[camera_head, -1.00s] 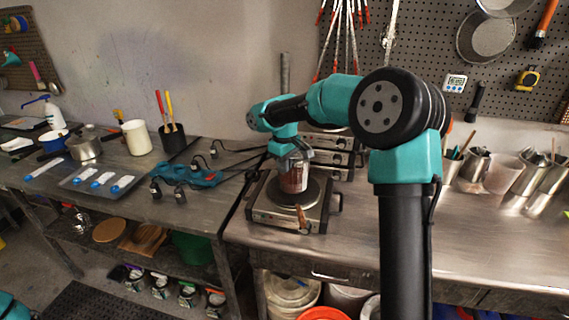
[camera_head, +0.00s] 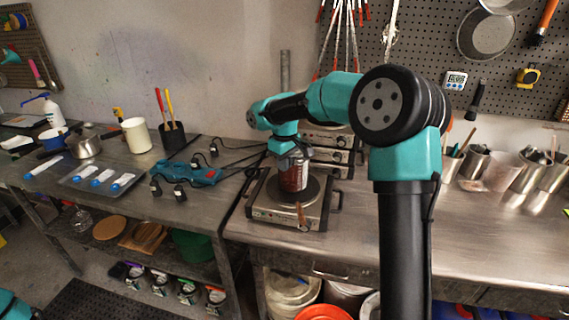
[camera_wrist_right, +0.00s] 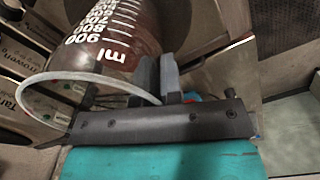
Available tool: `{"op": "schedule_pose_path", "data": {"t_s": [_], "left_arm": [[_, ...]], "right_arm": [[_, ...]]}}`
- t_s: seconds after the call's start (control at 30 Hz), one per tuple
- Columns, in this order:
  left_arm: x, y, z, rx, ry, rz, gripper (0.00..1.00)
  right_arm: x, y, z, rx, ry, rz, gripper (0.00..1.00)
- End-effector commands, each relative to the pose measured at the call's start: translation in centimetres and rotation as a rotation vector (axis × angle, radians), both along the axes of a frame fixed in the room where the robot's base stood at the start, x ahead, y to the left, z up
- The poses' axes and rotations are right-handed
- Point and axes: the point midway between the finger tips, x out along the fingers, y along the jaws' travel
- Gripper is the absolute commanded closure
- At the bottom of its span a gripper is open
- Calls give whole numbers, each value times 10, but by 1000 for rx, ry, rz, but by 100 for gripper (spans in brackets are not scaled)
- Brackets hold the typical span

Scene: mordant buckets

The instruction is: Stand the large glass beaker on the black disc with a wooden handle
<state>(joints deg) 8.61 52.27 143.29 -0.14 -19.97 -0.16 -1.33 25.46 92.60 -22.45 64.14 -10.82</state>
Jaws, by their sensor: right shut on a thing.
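The large glass beaker (camera_head: 293,177) holds dark red-brown liquid and looks upright over the black disc (camera_head: 312,191) of the hotplate. The disc's wooden handle (camera_head: 302,214) points to the front. I cannot tell whether the beaker's base touches the disc. My right gripper (camera_head: 292,155) is shut on the beaker near its top. In the right wrist view the beaker (camera_wrist_right: 112,38) shows white volume marks, with the fingers (camera_wrist_right: 160,76) at its wall. My left gripper is out of view; only a bit of my left arm shows at bottom left.
The steel hotplate (camera_head: 265,210) surrounds the disc, near the bench's left edge. More steel units (camera_head: 335,146) stand behind it. Steel and plastic pots (camera_head: 500,172) stand at the right. The steel bench top (camera_head: 475,235) in front of them is clear.

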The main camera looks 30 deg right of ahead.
Motion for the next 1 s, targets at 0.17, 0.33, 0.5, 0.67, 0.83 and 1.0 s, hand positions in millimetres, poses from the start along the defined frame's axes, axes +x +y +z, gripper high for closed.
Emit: {"op": "schedule_pose_path", "data": {"t_s": [0.17, 0.33, 0.5, 0.67, 0.83, 1.0], "left_arm": [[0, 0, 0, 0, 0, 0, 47], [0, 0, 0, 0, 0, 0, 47], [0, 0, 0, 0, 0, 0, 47], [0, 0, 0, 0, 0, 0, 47], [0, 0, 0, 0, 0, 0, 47], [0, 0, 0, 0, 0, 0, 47]], "right_arm": [[0, 0, -2, -1, -1, 0, 100], [0, 0, -3, -1, -1, 0, 100], [0, 0, -3, -1, -1, 0, 100], [0, 0, -4, -1, -1, 0, 100], [0, 0, -6, -1, -1, 0, 100], [0, 0, -7, 0, -2, 0, 100]]}}
